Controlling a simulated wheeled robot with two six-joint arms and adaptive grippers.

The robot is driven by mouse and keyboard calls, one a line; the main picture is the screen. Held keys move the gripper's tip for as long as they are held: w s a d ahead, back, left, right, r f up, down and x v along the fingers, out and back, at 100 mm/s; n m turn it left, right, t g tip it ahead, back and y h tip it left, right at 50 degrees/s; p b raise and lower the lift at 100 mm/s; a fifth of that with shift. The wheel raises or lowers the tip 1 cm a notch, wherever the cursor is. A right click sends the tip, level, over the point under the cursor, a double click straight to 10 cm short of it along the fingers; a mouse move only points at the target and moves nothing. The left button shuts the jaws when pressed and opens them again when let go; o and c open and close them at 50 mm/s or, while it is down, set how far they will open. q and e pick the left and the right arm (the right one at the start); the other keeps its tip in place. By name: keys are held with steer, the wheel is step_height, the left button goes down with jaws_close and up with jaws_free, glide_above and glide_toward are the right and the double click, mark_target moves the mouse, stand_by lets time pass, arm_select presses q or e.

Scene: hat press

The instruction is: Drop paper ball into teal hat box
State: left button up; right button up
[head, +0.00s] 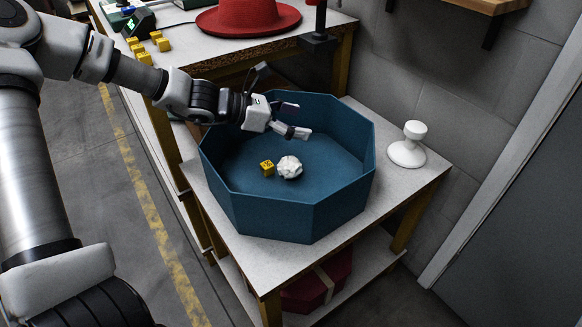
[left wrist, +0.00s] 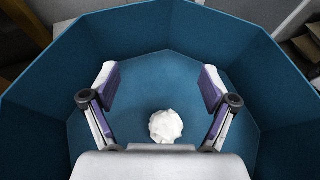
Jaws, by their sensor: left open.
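The teal hat box (head: 270,213) is an open eight-sided box on a small side table. The white crumpled paper ball (head: 289,167) lies on the box floor, next to a small yellow cube (head: 267,168). My left gripper (head: 299,120) reaches in over the far left wall of the box, above the ball and apart from it. In the left wrist view the fingers (left wrist: 153,85) are spread wide and empty. The paper ball (left wrist: 166,127) shows below them on the teal floor (left wrist: 155,70). My right gripper is not in view.
A white stand with a round base (head: 407,150) is right of the box on the side table (head: 428,172). A workbench behind holds a red hat (head: 248,15) and several yellow cubes (head: 150,45). A dark red box (head: 318,285) sits on the lower shelf.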

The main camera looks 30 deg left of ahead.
arm_select(q)
step_height(320, 180, up, 9)
stand_by(0.6)
